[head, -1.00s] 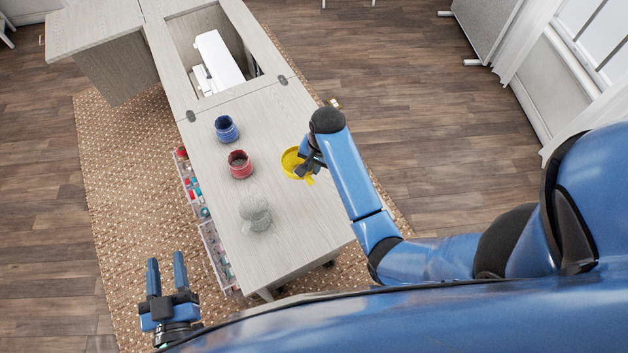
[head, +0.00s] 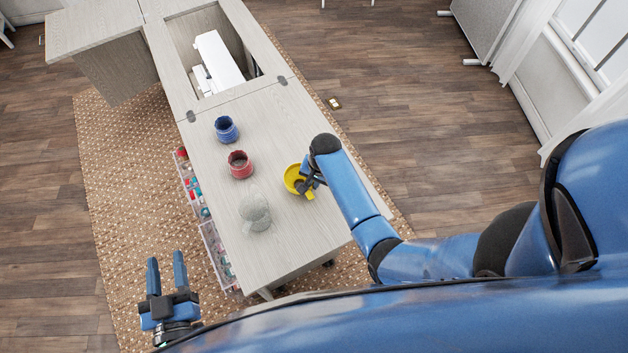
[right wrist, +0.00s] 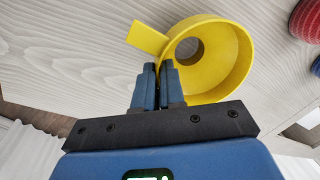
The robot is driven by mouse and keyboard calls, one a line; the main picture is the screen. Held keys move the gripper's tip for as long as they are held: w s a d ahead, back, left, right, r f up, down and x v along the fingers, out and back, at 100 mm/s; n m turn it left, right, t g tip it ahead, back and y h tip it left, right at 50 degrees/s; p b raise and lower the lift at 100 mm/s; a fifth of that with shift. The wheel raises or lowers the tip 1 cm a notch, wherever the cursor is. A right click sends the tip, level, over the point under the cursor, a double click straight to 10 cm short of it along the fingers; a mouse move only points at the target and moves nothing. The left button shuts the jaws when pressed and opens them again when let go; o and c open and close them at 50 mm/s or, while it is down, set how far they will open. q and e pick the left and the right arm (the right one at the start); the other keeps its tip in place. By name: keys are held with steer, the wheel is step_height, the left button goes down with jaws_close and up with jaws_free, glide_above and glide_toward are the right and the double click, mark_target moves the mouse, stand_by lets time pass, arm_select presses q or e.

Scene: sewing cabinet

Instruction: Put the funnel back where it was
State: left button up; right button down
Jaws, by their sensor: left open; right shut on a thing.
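The yellow funnel (head: 292,176) is over the right part of the cabinet top in the head view, its wide mouth facing up. My right gripper (head: 307,186) is shut on its rim, on the side near the flat tab. In the right wrist view the funnel (right wrist: 238,62) shows its round rim and centre hole, with the right gripper's fingertips (right wrist: 162,68) at the rim beside the tab. I cannot tell whether the funnel touches the top. My left gripper (head: 166,278) is open and empty, off the cabinet at the lower left.
A white sewing machine (head: 218,62) sits in the opening behind. Clear drawers (head: 216,255) hang along the left side.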

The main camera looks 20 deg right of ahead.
steer(key=c, duration=1.7)
jaws_free()
steer(key=shift+f, duration=0.1)
steer(key=o, duration=0.5)
